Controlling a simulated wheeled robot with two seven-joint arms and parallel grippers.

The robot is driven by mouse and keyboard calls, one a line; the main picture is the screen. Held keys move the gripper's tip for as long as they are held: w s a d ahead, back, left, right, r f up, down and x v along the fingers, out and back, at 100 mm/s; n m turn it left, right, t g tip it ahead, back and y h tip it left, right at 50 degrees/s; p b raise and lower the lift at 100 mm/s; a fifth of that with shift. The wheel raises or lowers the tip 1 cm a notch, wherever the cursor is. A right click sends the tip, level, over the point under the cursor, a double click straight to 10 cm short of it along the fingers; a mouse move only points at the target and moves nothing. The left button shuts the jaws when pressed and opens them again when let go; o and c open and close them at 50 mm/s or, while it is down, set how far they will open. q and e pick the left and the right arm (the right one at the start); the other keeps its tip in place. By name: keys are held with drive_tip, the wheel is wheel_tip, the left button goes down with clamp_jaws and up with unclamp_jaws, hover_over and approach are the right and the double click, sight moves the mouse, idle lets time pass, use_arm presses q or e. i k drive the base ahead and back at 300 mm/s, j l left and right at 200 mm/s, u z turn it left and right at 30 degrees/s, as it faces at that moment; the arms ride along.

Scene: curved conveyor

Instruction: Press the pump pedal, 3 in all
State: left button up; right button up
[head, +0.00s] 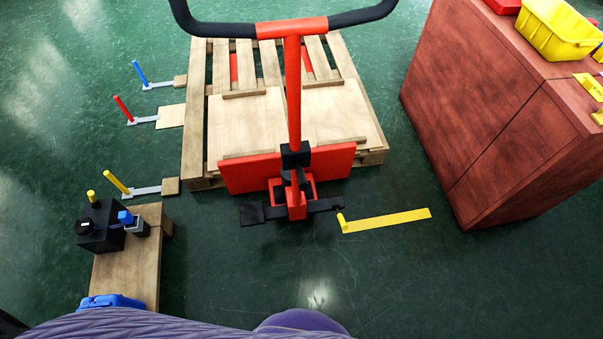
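A red pallet jack (294,110) stands in the middle of the head view, with a black and red handlebar (290,27) at the top. At its base a dark bar runs crosswise. A flat black pedal (252,213) is at the bar's left end, low above the floor. A small yellow-tipped lever (341,216) is at the right end. I cannot tell for certain which of the two is the pump pedal. Neither of my grippers shows, and nothing is touching the pedal or the lever.
A wooden pallet (195,140) lies behind the jack. A yellow floor strip (386,220) is right of it. A red-brown cabinet (490,110) with a yellow bin (556,30) stands at right. A wooden bench (130,270) with a black box (100,227) is at left. The near floor is clear.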

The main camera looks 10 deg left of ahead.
sight(251, 213)
drive_tip(key=u, duration=0.9)
